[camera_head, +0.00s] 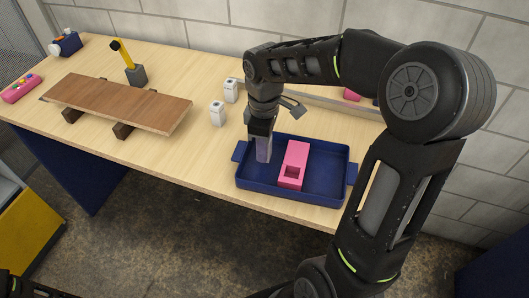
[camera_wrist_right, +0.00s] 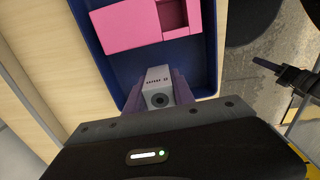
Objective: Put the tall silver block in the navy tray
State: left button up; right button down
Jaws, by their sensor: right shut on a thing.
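The tall silver block (camera_wrist_right: 158,78) has small dark lettering and a dark round mark on its end. In the right wrist view it sits between the purplish-grey fingers of my right gripper (camera_wrist_right: 160,94), which is shut on it. In the head view my right gripper (camera_head: 263,156) points down inside the left part of the navy tray (camera_head: 325,193), and its fingers mostly hide the block. I cannot tell whether the block touches the tray floor. The tray also shows in the right wrist view (camera_wrist_right: 122,62). My left gripper is not in view.
A pink block (camera_head: 293,163) with a square recess lies in the tray, right of my gripper. Two pale blocks (camera_head: 231,90) (camera_head: 217,114) stand behind left. A brown board (camera_head: 118,101) rests on dark supports farther left. The tray's right part is clear.

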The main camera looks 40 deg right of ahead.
jog(key=shift+f, duration=1.3)
jog(key=shift+f, duration=0.1)
jog(key=shift+f, duration=0.15)
jog(key=c, duration=1.1)
grip_release()
jog(key=shift+o, duration=0.2)
jog(key=shift+r, duration=0.2)
notch_tip(320, 180, up, 12)
jog(key=shift+r, duration=0.1)
